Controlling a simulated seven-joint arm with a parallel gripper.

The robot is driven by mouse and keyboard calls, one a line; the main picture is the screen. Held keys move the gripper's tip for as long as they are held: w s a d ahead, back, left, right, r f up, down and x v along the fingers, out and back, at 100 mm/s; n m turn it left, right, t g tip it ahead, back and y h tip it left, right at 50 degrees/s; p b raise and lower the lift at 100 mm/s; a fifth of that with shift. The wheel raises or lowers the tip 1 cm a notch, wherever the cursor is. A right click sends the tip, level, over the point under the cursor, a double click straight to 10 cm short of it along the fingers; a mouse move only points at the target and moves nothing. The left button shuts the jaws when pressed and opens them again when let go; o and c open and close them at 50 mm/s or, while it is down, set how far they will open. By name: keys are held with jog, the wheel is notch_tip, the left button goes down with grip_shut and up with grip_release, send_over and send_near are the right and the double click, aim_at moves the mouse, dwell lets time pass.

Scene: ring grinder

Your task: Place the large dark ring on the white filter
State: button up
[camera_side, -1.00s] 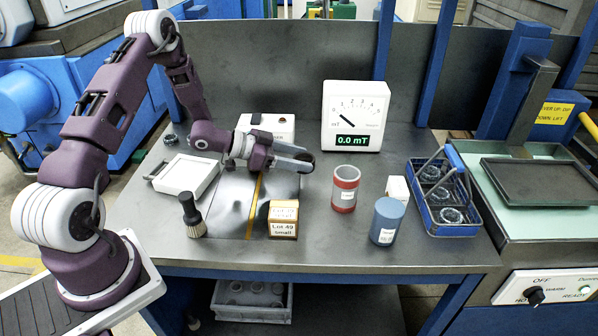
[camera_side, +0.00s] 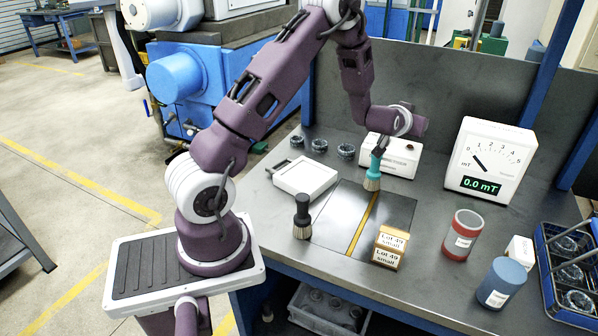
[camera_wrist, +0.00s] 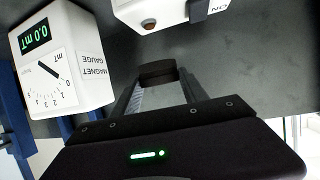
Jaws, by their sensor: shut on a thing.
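In the wrist view my gripper (camera_wrist: 157,85) is shut on a dark ring (camera_wrist: 157,70), which shows edge-on between the fingertips, clear of the grey surface. In the side view my wrist is over the back of the bench, and the fingers and held ring cannot be made out. A flat white square piece with a dark handle, which seems to be the white filter (camera_side: 306,177), lies on the bench left of the dark plate. Nothing shows on top of it. It is not in the wrist view.
Several small dark rings (camera_side: 319,145) lie behind the filter. A teal brush (camera_side: 373,172), a black brush (camera_side: 302,217), a labelled box (camera_side: 389,247), red can (camera_side: 463,235), blue can (camera_side: 501,283), magnet gauge (camera_side: 489,160) and white box (camera_side: 390,155) stand nearby. A blue basket (camera_side: 545,262) is at right.

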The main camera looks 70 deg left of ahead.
jog(key=s+a+n+g+y, duration=0.5)
jog(key=s+a+n+g, duration=0.2)
jog(key=s, duration=0.3)
jog(key=n+g, duration=0.8)
jog(key=g, duration=0.1)
send_over(301, 174)
jog(key=w, duration=0.1)
jog(key=f, duration=0.7)
jog(key=s+f, duration=0.1)
jog(key=f, duration=0.2)
jog(key=shift+a+f, duration=0.1)
jog(key=shift+f, duration=0.2)
jog(key=shift+f+n, duration=0.3)
jog(key=shift+f, duration=0.2)
jog(key=o, duration=1.6)
jog(key=shift+c, duration=0.2)
